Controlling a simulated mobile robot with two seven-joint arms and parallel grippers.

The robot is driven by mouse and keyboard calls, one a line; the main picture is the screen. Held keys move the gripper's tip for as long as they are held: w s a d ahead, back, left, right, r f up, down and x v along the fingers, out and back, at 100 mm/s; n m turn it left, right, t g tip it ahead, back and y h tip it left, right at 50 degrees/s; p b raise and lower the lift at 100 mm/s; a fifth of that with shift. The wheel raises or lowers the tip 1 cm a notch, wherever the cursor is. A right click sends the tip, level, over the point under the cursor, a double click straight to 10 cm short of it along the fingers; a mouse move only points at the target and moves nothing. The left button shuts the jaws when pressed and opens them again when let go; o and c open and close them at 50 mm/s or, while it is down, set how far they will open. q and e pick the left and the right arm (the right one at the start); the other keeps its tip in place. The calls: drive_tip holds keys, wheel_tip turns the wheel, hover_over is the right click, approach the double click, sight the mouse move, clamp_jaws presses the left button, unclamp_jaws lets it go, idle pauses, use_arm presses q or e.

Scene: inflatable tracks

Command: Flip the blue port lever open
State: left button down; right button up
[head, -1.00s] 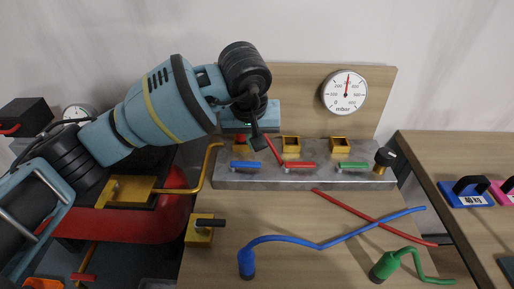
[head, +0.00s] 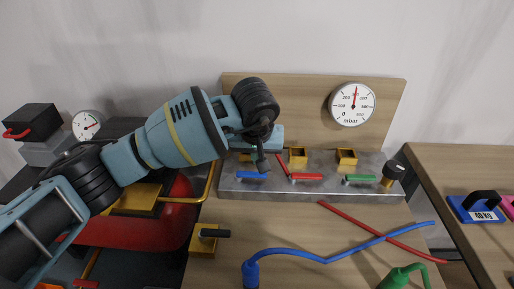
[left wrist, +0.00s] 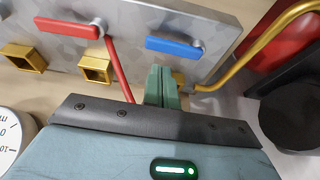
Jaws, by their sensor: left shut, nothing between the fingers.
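The blue port lever (head: 251,175) lies level along the front of the grey metal manifold (head: 300,192), at its left end. In the left wrist view the blue lever (left wrist: 173,46) shows whole, with its pivot at its right end. My left gripper (head: 263,164) reaches over the manifold from the left, just above and behind the blue lever. In the left wrist view its greenish fingers (left wrist: 161,82) are together, with nothing between them, pointing at the manifold near the lever. A small gap seems to remain; contact is not clear. My right gripper is not in view.
A red lever (head: 308,177) and a green lever (head: 359,180) sit further right on the manifold. A thin red rod rises beside the red lever. Yellow square ports (head: 346,156) stand behind. A brass pipe (left wrist: 262,45) bends close to the fingers. Blue hose (head: 325,260) lies in front.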

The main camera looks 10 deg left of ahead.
sight(250, 177)
use_arm(q)
drive_tip(key=shift+x, duration=1.8)
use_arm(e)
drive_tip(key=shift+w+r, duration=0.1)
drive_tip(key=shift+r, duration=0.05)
use_arm(q)
drive_tip(key=shift+a, duration=0.1)
